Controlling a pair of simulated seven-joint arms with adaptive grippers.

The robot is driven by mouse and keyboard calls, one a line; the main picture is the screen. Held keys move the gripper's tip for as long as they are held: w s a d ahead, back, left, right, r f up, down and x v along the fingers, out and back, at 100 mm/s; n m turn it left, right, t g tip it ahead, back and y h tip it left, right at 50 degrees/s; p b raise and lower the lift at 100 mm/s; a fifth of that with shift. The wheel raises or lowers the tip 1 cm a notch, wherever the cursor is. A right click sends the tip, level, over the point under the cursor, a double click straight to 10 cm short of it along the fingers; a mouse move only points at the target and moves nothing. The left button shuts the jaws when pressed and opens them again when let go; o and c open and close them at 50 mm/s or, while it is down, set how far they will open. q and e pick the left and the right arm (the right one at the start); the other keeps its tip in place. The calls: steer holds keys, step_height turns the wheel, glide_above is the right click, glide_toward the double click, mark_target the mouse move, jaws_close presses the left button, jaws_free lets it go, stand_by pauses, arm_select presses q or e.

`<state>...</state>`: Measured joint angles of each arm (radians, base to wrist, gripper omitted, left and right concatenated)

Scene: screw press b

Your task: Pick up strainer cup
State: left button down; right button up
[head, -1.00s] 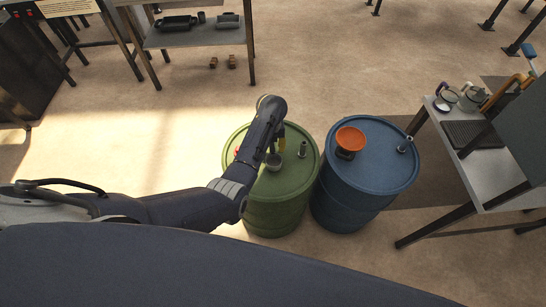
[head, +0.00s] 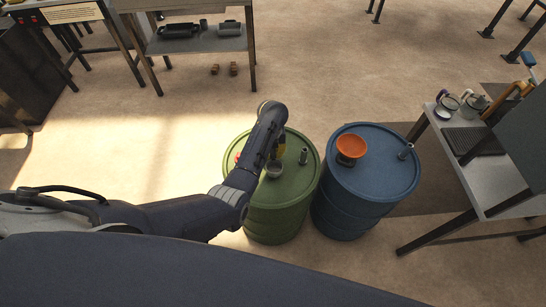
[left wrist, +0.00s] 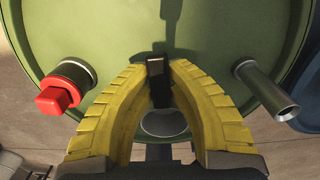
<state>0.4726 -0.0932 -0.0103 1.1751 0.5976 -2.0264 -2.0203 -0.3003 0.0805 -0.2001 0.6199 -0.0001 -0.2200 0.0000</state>
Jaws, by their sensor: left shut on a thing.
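The strainer cup (head: 275,171) is a small grey round cup on top of the green barrel. Its dark handle (left wrist: 159,88) shows in the left wrist view, with part of the grey cup (left wrist: 163,124) below it. My left gripper (left wrist: 160,70) has its yellow fingers shut on that handle. In the head view the left gripper (head: 281,151) is right behind the cup, partly hidden by my arm. I cannot tell whether the cup touches the barrel lid. My right gripper is not in view.
The green barrel (head: 296,178) also has a red-capped fitting (left wrist: 58,95) and a grey pipe stub (left wrist: 266,90). A blue barrel (head: 380,170) beside it carries an orange funnel (head: 351,146) and another stub (head: 406,150). A table with pots (head: 476,104) stands at the right.

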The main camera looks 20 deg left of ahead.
mark_target(273, 152)
arm_select(q)
step_height(273, 152, up, 10)
steer(key=shift+f, duration=0.15)
stand_by(0.3)
steer(key=c, duration=1.9)
jaws_free()
steer(key=shift+c, duration=0.2)
jaws_close()
